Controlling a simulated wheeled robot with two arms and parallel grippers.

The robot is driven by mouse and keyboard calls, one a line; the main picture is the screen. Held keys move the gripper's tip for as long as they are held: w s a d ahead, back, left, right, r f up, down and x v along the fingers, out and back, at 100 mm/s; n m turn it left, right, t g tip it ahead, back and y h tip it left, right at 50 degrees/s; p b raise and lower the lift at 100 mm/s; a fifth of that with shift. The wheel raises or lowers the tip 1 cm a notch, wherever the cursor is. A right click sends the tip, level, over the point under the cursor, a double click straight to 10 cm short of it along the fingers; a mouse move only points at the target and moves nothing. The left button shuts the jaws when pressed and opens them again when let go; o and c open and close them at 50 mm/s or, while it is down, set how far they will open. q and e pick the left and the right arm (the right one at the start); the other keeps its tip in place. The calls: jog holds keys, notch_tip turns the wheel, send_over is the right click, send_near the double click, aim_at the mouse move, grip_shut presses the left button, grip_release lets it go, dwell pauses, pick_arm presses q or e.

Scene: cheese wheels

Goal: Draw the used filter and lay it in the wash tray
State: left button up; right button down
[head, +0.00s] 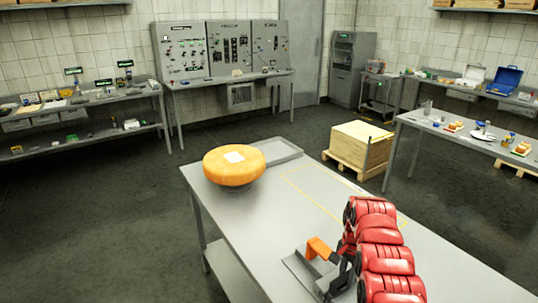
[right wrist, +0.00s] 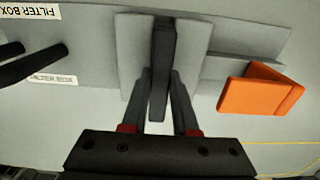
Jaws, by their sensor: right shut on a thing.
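My right gripper (head: 338,277) is at the front of the table, below its red arm. In the right wrist view, my right gripper (right wrist: 160,82) is shut on a narrow dark grey slab, which looks like the used filter (right wrist: 160,45). The slab stands among light grey panels of the filter box (right wrist: 135,60); I cannot tell how far it is inside. In the head view the arm hides most of this. A shallow grey tray, which looks like the wash tray (head: 290,155), lies at the table's far end. My left gripper is not in view.
An orange block-like part (head: 320,248) stands close beside the gripper and also shows in the wrist view (right wrist: 260,92). An orange cheese wheel (head: 222,170) with a white label sits at the far left corner of the table (head: 265,215). The table's middle is clear, with a yellow outline.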

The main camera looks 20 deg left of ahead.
jog(key=shift+r, duration=0.2)
jog(key=shift+r+p, duration=0.9)
jog(key=shift+r, duration=0.2)
jog(key=shift+r+p, duration=0.45)
jog(key=shift+r, duration=2)
jog(key=shift+r, duration=0.15)
notch_tip(320, 180, up, 3)
jog(key=shift+f, duration=0.15)
jog(key=shift+f, duration=0.1)
